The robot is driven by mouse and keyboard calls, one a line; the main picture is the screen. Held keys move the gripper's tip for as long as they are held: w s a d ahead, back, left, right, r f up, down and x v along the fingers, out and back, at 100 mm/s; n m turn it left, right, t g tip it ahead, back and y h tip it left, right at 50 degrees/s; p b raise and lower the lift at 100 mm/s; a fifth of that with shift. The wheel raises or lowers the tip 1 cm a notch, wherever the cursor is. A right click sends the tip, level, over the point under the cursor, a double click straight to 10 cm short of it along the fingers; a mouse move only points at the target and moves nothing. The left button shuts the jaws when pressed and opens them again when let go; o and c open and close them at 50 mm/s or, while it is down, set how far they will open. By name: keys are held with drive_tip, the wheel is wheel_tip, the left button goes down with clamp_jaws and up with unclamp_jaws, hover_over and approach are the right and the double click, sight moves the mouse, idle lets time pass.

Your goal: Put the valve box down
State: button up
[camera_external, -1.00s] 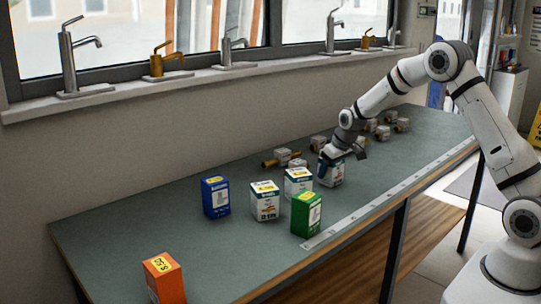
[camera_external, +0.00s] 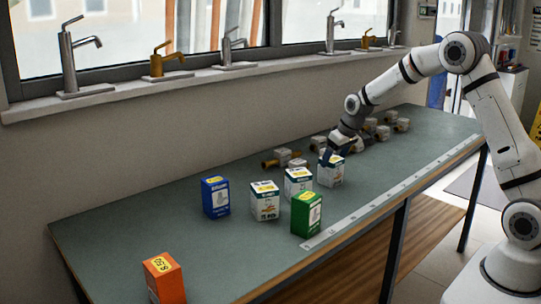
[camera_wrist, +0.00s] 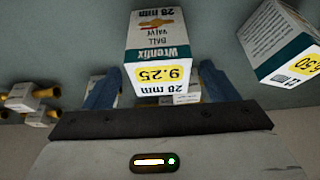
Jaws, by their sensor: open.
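The valve box (camera_external: 330,173) is white with a dark teal band and stands upright on the grey-green workbench (camera_external: 165,255). In the wrist view, the valve box (camera_wrist: 160,45) reads "ball valve 28 mm" and has a yellow 9.25 label. My gripper (camera_external: 334,155) is just above the box's top in the external view. In the wrist view, the blue fingers of my gripper (camera_wrist: 160,85) are spread, one on either side of the box's near end, with gaps between. The gripper is open and holds nothing.
Beside the valve box stands a similar white box (camera_external: 298,184), also seen in the wrist view (camera_wrist: 275,40). Another white box (camera_external: 264,203), a blue box (camera_external: 215,198) and a green box (camera_external: 306,215) are nearby. Several valves (camera_external: 282,157) lie behind. The front-left bench is mostly clear.

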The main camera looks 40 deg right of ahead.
drive_tip(key=s+a+r, duration=0.2)
drive_tip(key=s+r, duration=0.4)
drive_tip(key=s, duration=0.3)
drive_tip(key=s+a+r, duration=0.3)
drive_tip(key=s+r, duration=0.3)
drive_tip(key=s, duration=0.3)
drive_tip(key=s+a+f+g, duration=0.1)
drive_tip(key=s+a, duration=0.1)
drive_tip(key=s, duration=1.8)
drive_tip(key=shift+s+a+f+g, duration=0.2)
drive_tip(key=shift+s+a+g, duration=0.05)
drive_tip(key=shift+a+g, duration=0.15)
idle(3.8)
